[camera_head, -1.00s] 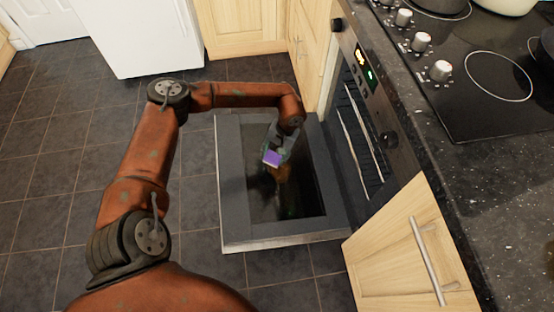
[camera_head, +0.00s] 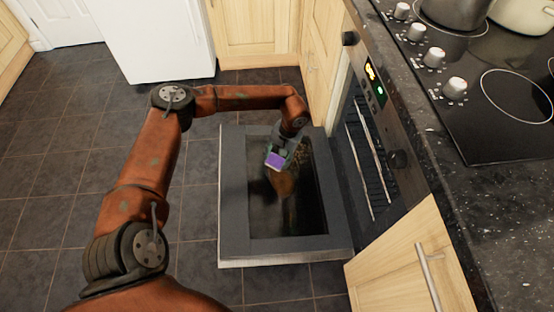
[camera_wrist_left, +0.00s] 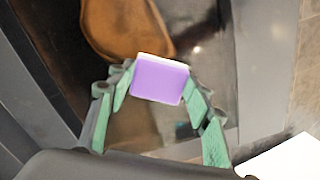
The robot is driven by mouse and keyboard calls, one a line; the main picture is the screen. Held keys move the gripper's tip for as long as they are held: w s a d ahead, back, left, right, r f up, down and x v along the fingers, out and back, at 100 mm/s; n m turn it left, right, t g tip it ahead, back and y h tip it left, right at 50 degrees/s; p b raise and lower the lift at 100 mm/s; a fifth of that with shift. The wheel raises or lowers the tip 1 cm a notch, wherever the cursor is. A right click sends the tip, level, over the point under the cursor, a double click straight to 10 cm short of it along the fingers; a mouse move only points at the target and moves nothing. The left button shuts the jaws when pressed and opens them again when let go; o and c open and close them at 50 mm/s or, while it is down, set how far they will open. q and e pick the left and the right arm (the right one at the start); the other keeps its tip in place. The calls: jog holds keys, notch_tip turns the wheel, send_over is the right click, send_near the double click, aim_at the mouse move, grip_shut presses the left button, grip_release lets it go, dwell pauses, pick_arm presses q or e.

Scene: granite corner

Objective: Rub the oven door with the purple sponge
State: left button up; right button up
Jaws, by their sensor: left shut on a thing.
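The oven door (camera_head: 235,222) is folded down flat, with a grey frame around a dark glass pane that shows brownish stains or reflections. My left gripper (camera_head: 279,152) is over the upper part of the glass. It is shut on the purple sponge (camera_head: 274,160). In the left wrist view the sponge (camera_wrist_left: 160,80) sits between the green fingertips (camera_wrist_left: 158,88), its purple face toward the camera and a pale edge along its top. The glass (camera_wrist_left: 205,50) lies behind it. I cannot tell whether the sponge touches the glass. My right gripper is not in view.
The open oven (camera_head: 365,150) with its racks is right of the door. A wooden cupboard door (camera_head: 405,268) with a bar handle stands at the lower right. The granite counter (camera_head: 500,210) and hob are above. Tiled floor (camera_head: 55,200) is clear at left.

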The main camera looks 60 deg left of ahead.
pick_arm(q)
jog(key=shift+r, duration=0.1)
jog(key=shift+p+v, duration=0.7)
jog(key=shift+v, duration=2.25)
jog(key=shift+p+v, duration=0.3)
jog(key=shift+v, duration=1.1)
